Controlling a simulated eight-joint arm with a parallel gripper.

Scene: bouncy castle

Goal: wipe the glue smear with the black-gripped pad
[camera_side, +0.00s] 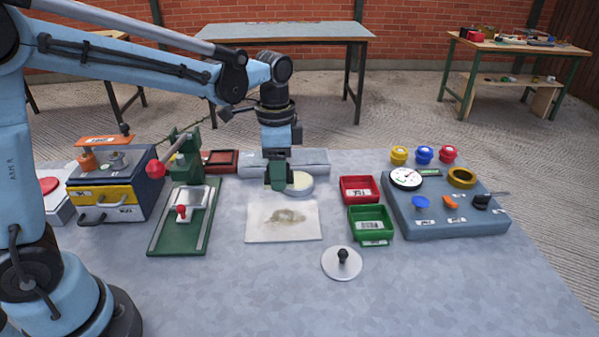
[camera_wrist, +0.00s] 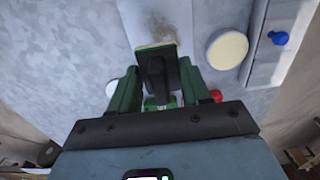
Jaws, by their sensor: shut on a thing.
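The glue smear is a brownish patch (camera_side: 286,216) on a pale board (camera_side: 262,235) lying on the bench, and it also shows in the wrist view (camera_wrist: 161,24). My gripper (camera_side: 277,187) points down just behind the board. In the wrist view, its green fingers (camera_wrist: 158,88) are shut on the black-gripped pad (camera_wrist: 153,55), a dark pad with a thin pale edge. The pad lies close to the smear in that view. In the side view the pad is mostly hidden by the gripper, and I cannot tell whether it touches the board.
A cream-topped round thing (camera_side: 301,182) stands close right of my gripper. Red (camera_side: 360,203) and green (camera_side: 373,240) trays lie right of the board. A green fixture (camera_side: 165,238) stands left. A pale disc with a black knob (camera_side: 337,271) lies in front. The front bench is mostly clear.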

